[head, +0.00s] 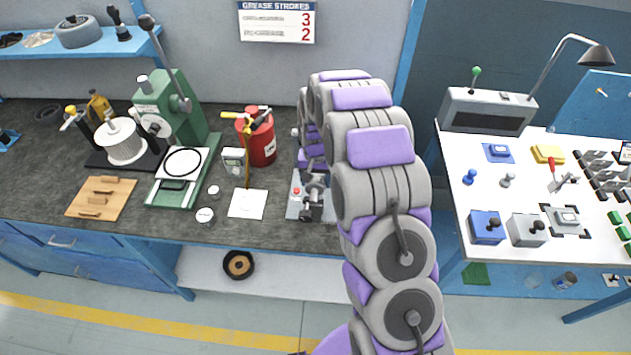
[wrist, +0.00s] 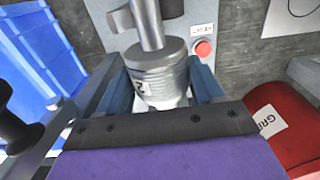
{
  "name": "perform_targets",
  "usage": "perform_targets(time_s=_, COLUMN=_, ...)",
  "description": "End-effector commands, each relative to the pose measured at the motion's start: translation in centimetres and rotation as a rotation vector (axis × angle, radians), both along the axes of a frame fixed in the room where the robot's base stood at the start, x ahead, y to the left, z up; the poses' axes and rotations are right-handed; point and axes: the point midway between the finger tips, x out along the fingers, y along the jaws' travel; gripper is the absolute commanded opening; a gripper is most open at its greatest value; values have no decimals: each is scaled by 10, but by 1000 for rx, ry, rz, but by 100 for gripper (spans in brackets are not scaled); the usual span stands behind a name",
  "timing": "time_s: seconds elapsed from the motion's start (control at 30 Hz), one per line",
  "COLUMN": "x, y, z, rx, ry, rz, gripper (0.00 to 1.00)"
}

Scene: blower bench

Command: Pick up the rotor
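In the wrist view a grey ribbed cylinder (wrist: 160,78) with a thick metal shaft and a small label marked 2 stands over a grey base plate. I cannot tell for sure whether it is the rotor. The two blue-grey fingers of my gripper (wrist: 158,85) lie on either side of it, very close. Whether they touch it is not clear. In the head view my arm hides most of my gripper; a grey device (head: 313,187) on the plate shows beside the arm. A white finned drum (head: 122,143) on a black stand, another rotor-like part, is at the bench's left.
A red grease canister (head: 259,138) stands just left of the plate in the head view. A red button (wrist: 203,48) is on the plate. A white card (head: 248,204) and a green press (head: 175,105) are farther left. A white table (head: 455,205) with boxes is at right.

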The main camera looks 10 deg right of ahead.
Motion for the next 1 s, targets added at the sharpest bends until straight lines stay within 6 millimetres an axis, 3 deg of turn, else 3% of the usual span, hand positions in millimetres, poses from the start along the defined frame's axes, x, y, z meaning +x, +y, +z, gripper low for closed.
perform_targets(time_s=0.07, x=0, y=1, z=0, rx=-1, ry=0, rz=0, gripper=58)
perform_targets(time_s=0.67, x=0, y=1, z=0, rx=-1, ry=1, rz=0, gripper=0)
perform_targets(time_s=1.0, x=0, y=1, z=0, rx=0, ry=1, rz=0, gripper=0)
